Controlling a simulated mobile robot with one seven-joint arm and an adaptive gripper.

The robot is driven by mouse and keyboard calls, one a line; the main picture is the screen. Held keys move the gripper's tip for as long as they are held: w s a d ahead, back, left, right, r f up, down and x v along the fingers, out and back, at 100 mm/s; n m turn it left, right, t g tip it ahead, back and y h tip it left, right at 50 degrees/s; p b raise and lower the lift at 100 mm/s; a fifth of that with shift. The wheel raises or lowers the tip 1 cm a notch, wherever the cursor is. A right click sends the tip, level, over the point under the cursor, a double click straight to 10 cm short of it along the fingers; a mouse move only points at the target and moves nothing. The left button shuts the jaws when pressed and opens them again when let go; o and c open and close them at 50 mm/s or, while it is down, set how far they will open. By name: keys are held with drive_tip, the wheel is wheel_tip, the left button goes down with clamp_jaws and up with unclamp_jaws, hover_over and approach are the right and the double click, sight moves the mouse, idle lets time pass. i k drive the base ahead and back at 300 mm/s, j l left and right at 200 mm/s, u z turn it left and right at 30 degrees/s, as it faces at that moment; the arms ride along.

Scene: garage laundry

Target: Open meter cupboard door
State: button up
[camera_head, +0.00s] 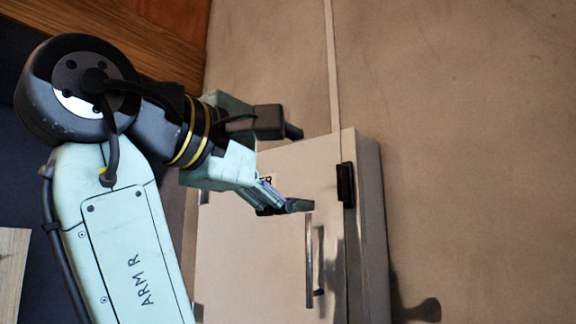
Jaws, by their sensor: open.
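The meter cupboard (371,220) is a beige box on the wall, right of the middle in the head view. Its door (250,270) faces me and looks shut. A thin upright metal bar handle (309,262) is near the door's right edge. A black latch-like part (346,184) sits on the right edge above the handle. My gripper (298,168) is open and empty, in front of the upper part of the door. Its lower finger is close to the handle's top end; I cannot tell if they touch. My arm hides the door's upper left part and part of a label.
The beige wall (480,130) right of the cupboard is bare, with a thin vertical conduit (333,65) above the cupboard. A wooden panel (150,40) is at the upper left. A pale board edge (12,270) shows at the lower left.

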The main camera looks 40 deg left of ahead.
sight(290, 268)
drive_tip(key=k+l, duration=0.1)
drive_tip(key=k, duration=0.9)
